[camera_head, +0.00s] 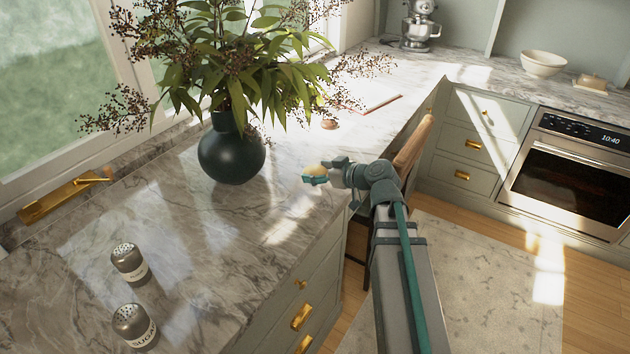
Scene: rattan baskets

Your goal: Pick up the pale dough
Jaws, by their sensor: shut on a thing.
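The pale dough (316,170) is a small, rounded, cream-yellow lump, seen at the end of my arm near the middle of the view. My gripper (318,177) is teal and shut on the dough, with one finger showing along its near side. The far finger is mostly hidden. The gripper and dough are over the marble counter (215,285), near its right edge. I cannot tell how far above the counter the dough is.
A dark vase (231,155) with leafy branches stands left of my gripper. Two metal shakers (128,262) (134,327) stand at the near left. A notebook (376,101) lies farther back. A wooden chair (413,146) is right of the arm. The counter's front middle is clear.

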